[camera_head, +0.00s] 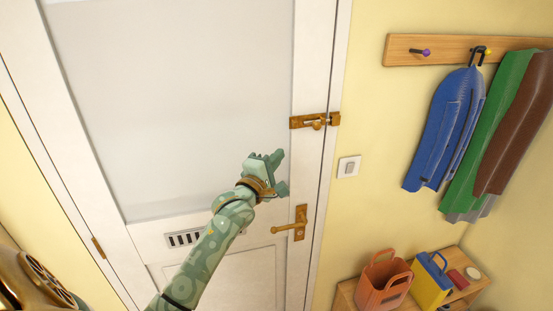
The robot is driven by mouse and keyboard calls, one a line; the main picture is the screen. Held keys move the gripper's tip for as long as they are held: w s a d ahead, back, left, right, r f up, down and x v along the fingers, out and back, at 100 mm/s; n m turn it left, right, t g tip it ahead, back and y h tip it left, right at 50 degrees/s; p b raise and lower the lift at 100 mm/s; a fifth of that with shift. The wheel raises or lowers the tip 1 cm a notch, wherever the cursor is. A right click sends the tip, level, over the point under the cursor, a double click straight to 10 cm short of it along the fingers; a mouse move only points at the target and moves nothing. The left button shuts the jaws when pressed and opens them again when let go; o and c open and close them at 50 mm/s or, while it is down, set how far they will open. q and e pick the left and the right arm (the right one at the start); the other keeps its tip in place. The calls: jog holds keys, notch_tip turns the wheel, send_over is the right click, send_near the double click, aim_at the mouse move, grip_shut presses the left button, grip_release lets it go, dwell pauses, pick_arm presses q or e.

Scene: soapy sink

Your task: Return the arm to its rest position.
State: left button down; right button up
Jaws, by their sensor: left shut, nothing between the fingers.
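My left arm (202,251) comes in from the bottom, patterned in pale green, and reaches up and right in front of the white door. Its green gripper (279,170) is shut and empty. It shows below the brass bolt (309,121) and above the brass door handle (291,228), with a visible gap to each in the picture. How far the gripper is from the door's surface is hard to tell. My right gripper is not in view.
A light switch (348,167) is on the yellow wall. Blue (445,130), green and brown garments hang from a wooden rail (400,49). An orange basket (383,283) and a yellow-and-blue container (431,283) stand at lower right.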

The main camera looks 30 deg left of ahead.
pick_arm(q)
jog(key=shift+s+a, duration=0.15)
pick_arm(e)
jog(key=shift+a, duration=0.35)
